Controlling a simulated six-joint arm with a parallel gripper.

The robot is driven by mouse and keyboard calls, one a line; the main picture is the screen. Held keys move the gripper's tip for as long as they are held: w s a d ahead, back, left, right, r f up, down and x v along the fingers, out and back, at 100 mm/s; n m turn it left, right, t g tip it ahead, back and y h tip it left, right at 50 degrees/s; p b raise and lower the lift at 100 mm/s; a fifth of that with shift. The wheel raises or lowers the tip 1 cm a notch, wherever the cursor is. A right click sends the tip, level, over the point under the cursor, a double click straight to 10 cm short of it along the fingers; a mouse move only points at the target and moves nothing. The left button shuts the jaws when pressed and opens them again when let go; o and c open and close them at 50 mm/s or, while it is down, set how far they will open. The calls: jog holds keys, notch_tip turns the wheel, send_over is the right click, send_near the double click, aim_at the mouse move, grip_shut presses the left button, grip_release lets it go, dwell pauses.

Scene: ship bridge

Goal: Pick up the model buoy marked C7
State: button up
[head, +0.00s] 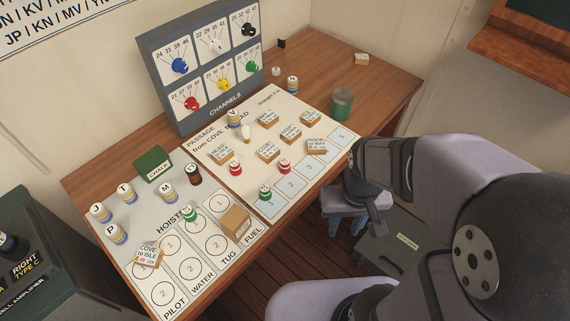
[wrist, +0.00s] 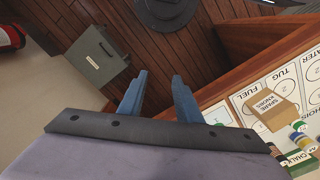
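Small model buoys stand on the boards on the table. Two are red, one on the left (head: 235,168) and one on the right (head: 284,166) of the passage board. One green buoy (head: 265,193) is at that board's front edge, and another green one (head: 190,214) is on the hoists sheet. Their markings are too small to read, so I cannot tell which is C7. My gripper (head: 343,227) is open and empty, beyond the table's front edge and apart from all buoys. Its two blue fingers (wrist: 160,78) stand apart in the wrist view with floor between them.
A cardboard box (head: 236,223), wooden blocks and lettered pieces (head: 100,212) crowd the boards. The channels panel (head: 205,65) stands at the back, a green cup (head: 342,102) at the right. A grey case (head: 400,245) lies on the floor by my gripper; the case also shows in the wrist view (wrist: 97,62).

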aim_at(285, 164)
jog(key=shift+c, duration=0.3)
dwell(0.4)
